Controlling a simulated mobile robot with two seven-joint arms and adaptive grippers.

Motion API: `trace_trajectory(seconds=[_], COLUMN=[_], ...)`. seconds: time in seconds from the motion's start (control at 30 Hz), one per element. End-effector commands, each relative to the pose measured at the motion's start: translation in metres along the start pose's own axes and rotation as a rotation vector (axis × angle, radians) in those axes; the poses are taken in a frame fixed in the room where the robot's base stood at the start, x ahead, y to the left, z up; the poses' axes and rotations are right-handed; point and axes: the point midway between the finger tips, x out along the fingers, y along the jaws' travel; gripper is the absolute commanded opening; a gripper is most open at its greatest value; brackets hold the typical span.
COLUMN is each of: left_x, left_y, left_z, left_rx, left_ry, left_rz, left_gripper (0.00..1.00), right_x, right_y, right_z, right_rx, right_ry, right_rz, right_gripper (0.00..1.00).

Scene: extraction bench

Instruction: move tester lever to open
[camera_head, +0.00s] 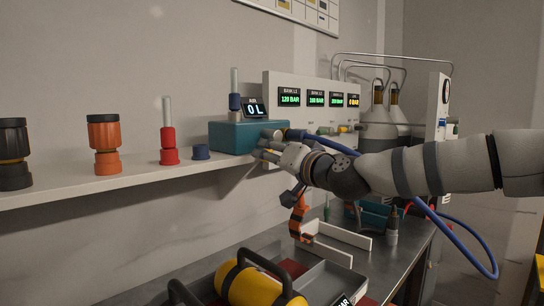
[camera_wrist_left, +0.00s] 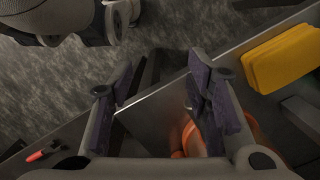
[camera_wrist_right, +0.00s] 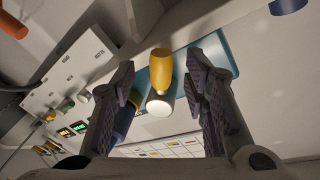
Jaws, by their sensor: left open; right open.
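The tester is a teal box (camera_head: 232,137) on the wall shelf, with a small display reading 0 L. In the right wrist view its teal body (camera_wrist_right: 222,52) lies behind a yellow, pale-ended piece (camera_wrist_right: 160,72), which looks like the lever. My right gripper (camera_wrist_right: 160,95) is open, with this piece between its fingers; I cannot tell whether they touch it. In the head view my right gripper (camera_head: 268,147) is at the tester's front right and hides the lever. My left gripper (camera_wrist_left: 158,88) is open and empty in the left wrist view, and out of the head view.
A gauge panel (camera_head: 285,84) stands right of the tester. A blue hose (camera_head: 468,255) loops below my right arm. A yellow cylinder (camera_head: 247,287) lies below on the bench.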

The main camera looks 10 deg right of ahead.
Motion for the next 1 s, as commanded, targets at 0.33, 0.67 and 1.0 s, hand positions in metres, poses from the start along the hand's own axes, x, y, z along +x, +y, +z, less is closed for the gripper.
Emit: trace_trajectory(seconds=[0.33, 0.67, 1.0], left_x=[-0.0006, -0.0004, 0.0038], left_y=[0.0000, 0.0000, -0.0001], left_z=[-0.0005, -0.0004, 0.0033], left_rx=[0.000, 0.000, 0.000], left_ry=[0.002, 0.002, -0.014], left_rz=[0.000, 0.000, -0.001], left_gripper=[0.44, 0.44, 0.44], right_x=[0.0040, 0.0038, 0.0057], right_y=[-0.0008, -0.0005, 0.0073], right_z=[-0.0002, -0.0004, 0.0009], right_rx=[0.001, -0.001, -0.126], right_ry=[0.000, 0.001, 0.026], right_rz=[-0.001, -0.001, -0.017], right_gripper=[0.32, 0.00, 0.00])
